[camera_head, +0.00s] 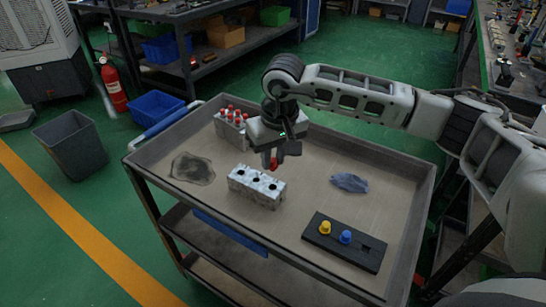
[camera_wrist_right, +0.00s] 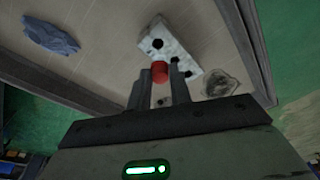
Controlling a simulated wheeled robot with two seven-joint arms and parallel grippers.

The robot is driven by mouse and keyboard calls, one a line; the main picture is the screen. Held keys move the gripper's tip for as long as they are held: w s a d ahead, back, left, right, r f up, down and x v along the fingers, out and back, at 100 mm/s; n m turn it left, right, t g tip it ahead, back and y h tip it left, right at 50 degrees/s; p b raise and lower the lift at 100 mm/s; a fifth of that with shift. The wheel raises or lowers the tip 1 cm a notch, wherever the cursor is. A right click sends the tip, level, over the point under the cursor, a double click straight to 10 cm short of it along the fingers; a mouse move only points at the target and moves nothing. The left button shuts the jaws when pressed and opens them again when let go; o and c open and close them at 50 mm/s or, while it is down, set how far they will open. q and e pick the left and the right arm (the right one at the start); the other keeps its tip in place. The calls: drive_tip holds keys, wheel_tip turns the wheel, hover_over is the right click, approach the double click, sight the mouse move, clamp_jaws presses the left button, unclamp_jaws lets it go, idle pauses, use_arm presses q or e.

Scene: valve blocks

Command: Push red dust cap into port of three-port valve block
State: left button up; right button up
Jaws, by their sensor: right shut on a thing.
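The three-port valve block (camera_head: 257,190) is a pale grey block standing on the cart top, with dark round ports along its upper face. It also shows in the wrist view (camera_wrist_right: 180,47). My right gripper (camera_head: 271,157) is above the block's far side and shut on the red dust cap (camera_head: 273,163). In the wrist view, the red cap (camera_wrist_right: 160,71) sits between the fingertips and overlaps the block's edge near the middle port. The cap appears held above the block; the exact gap cannot be told. My left gripper is not in view.
A black holder (camera_head: 318,241) carries a yellow cap (camera_head: 325,227) and a blue cap (camera_head: 346,237). A rack with several red-topped items (camera_head: 231,118) stands at the back left. A blue cloth (camera_head: 349,182) and a dark stain-like patch (camera_head: 193,169) lie on the cart. Raised rims edge the cart.

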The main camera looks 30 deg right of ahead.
sight(274, 167)
drive_tip(key=shift+f+b, duration=0.6)
drive_tip(key=shift+f, duration=0.55)
wheel_tip(274, 167, down, 2)
drive_tip(key=shift+f+b, duration=0.1)
drive_tip(key=shift+b, duration=0.55)
drive_tip(key=shift+f+b, duration=0.2)
drive_tip(key=shift+b, duration=0.15)
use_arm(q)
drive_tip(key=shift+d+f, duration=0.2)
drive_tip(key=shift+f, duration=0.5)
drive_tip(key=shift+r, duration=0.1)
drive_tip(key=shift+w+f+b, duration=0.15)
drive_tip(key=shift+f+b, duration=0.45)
